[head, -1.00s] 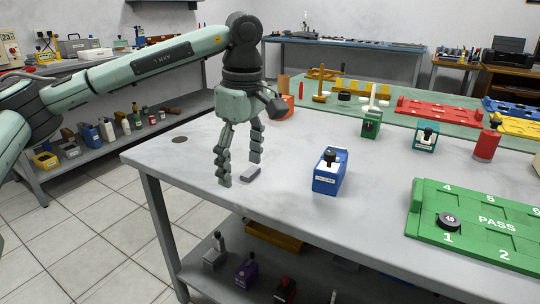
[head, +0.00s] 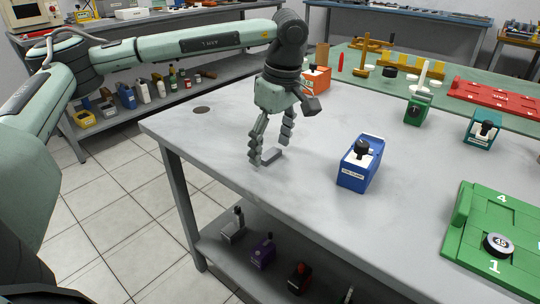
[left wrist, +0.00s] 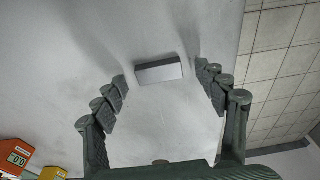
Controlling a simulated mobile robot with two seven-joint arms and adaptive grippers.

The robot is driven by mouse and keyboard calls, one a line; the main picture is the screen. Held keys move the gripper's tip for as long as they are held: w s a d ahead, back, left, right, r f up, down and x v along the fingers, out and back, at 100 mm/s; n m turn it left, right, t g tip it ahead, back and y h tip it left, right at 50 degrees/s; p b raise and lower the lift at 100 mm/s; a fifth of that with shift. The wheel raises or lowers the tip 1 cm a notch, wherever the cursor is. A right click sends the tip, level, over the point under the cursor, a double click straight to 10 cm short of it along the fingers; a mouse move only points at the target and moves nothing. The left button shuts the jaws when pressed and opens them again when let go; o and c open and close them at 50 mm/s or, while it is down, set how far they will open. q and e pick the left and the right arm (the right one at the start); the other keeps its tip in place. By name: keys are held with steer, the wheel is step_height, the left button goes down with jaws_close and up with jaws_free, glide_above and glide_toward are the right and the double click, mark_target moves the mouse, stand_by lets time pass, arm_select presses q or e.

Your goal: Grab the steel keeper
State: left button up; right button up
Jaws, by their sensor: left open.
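The steel keeper (head: 271,154) is a small grey block lying flat on the grey table, near its front left edge. It also shows in the left wrist view (left wrist: 158,72), just beyond the fingertips and between their lines. My left gripper (head: 270,152) is over the keeper in the head view, fingers pointing down and spread. In the left wrist view its two fingers (left wrist: 161,78) are apart with nothing between them. In the head view one finger hides part of the keeper's surroundings. My right gripper is not in view.
A blue box with a black knob (head: 360,163) stands to the right of the keeper. A green board (head: 490,235) with a round black weight lies further right. An orange box (head: 316,79) stands behind my gripper. The table's front edge is close to the keeper.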

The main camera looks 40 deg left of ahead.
arm_select(q)
steer(key=shift+f, duration=0.25)
steer(key=c, duration=1.4)
steer(key=shift+o, duration=0.2)
steer(key=shift+r, duration=0.1)
